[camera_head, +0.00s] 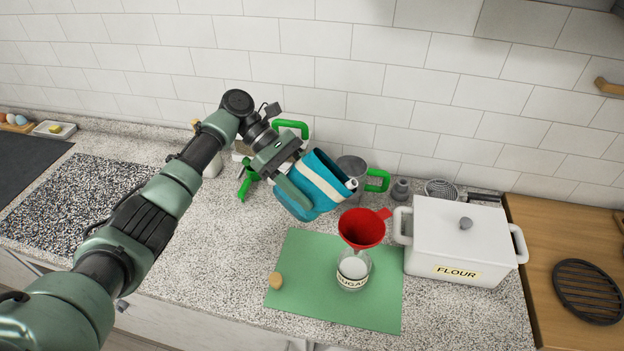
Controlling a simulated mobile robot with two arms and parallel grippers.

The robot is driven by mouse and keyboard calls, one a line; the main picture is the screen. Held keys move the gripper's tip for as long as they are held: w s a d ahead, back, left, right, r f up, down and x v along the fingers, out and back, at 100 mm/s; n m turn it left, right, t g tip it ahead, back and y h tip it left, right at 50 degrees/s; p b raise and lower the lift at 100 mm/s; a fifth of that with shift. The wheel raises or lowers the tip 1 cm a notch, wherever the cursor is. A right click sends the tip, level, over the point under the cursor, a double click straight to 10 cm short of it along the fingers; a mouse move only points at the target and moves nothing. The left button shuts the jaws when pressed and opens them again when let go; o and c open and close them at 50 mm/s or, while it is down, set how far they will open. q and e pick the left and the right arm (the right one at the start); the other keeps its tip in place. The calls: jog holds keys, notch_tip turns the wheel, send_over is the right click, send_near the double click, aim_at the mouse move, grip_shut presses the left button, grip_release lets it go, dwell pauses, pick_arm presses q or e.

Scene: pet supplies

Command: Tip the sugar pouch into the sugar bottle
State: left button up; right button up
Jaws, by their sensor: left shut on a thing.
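My left gripper (302,191) is shut on the blue sugar pouch (324,174) with a cream band. It holds the pouch above the counter, tilted, with its white spout (351,184) towards the right. The spout is above and a little left of the red funnel (361,227) in the picture. The funnel stands in the mouth of the clear sugar bottle (353,273), which is upright and labelled SUGAR. Something whitish shows inside the bottle. No stream shows between spout and funnel. My right gripper is not in view.
The bottle stands on a green mat (308,303) with a cork (275,281) at its left. A white FLOUR box (458,240) is close on the right. A grey jug with a green handle (377,181) stands behind the pouch. A black trivet (588,291) lies far right.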

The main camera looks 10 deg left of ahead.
pick_arm(q)
jog(key=shift+w+d+f+y, duration=0.1)
jog(key=shift+w+y, duration=0.05)
jog(key=shift+y, duration=0.15)
jog(key=shift+w+a+f+t+y, duration=0.1)
jog(key=shift+a+t+y, duration=0.1)
jog(key=shift+a+y, duration=0.25)
jog(key=shift+w+a+f+t+y, duration=0.1)
jog(key=shift+a+t+y, duration=0.15)
jog(key=shift+y, duration=0.4)
jog(key=shift+a+r+t+y, duration=0.15)
jog(key=shift+r+t+y, duration=0.15)
jog(key=shift+y, duration=0.7)
jog(key=shift+a+r+t+y, duration=0.15)
jog(key=shift+r+t+y, duration=0.25)
jog(key=shift+y, duration=0.5)
jog(key=shift+r+t+y, duration=0.25)
jog(key=shift+r+y, duration=0.05)
jog(key=shift+y, duration=0.5)
jog(key=shift+d+r+t+y, duration=0.3)
jog(key=shift+r+y, duration=0.15)
jog(key=shift+y, duration=0.25)
jog(key=shift+d+r+y, duration=0.1)
jog(key=shift+r+y, duration=0.3)
jog(key=shift+r, duration=0.05)
